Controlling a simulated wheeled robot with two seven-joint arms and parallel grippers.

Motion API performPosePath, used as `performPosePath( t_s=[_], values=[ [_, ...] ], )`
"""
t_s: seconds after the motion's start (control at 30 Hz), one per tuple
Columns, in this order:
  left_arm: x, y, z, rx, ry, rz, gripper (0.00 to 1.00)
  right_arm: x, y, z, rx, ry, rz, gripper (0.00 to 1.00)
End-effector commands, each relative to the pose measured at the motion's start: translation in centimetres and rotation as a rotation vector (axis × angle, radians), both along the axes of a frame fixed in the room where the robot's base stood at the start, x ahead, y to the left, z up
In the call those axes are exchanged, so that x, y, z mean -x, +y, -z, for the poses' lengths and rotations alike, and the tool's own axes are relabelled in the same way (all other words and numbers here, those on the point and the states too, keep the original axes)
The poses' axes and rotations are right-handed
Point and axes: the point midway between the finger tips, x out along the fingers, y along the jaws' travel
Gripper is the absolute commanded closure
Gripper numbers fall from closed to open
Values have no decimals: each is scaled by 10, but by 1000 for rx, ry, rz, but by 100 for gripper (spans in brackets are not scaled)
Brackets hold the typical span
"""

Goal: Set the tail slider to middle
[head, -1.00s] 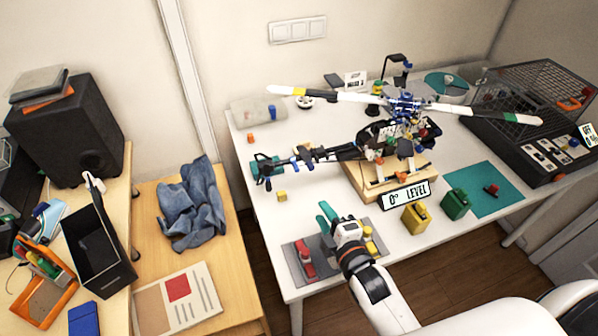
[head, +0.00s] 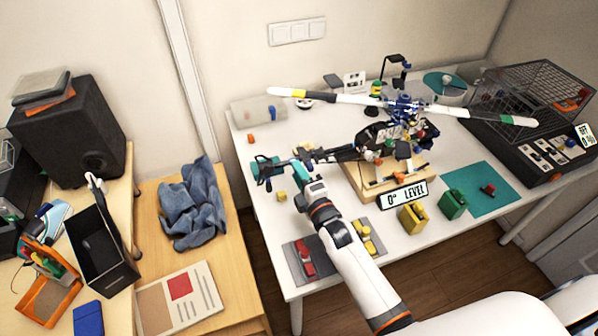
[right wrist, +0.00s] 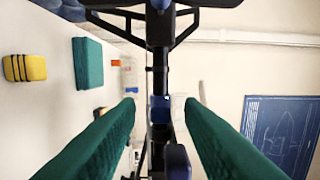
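The model helicopter (head: 403,108) stands on a wooden stand on the white table, its black tail boom reaching left. In the right wrist view the dark tail boom (right wrist: 160,60) runs lengthwise through the middle, with a small blue piece (right wrist: 160,106) on it that may be the tail slider; its exact setting cannot be told. My right gripper (head: 302,163) is at the tail boom in the head view, partly covering it. In the right wrist view its teal fingers (right wrist: 158,112) are open, one on each side of the boom, with gaps visible. My left gripper is not in view.
A "0° LEVEL" sign (head: 404,196), a yellow block (head: 412,219) and a green block (head: 452,204) stand near the front edge. A grey mat (head: 290,254) with red and yellow pieces lies beside my right arm. A wire cage (head: 535,92) is far right.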

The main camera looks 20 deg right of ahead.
Motion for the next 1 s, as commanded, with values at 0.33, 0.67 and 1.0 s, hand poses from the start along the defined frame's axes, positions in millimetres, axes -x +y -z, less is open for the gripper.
performPosePath(
  t_s=[0.33,0.67,1.0],
  values=[
    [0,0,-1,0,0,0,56,-5,1,0,-1,0,0,65],
    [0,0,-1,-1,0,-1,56,-5,1,0,-1,0,0,100],
    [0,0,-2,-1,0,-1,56,-5,8,0,-2,0,0,100]
  ],
)
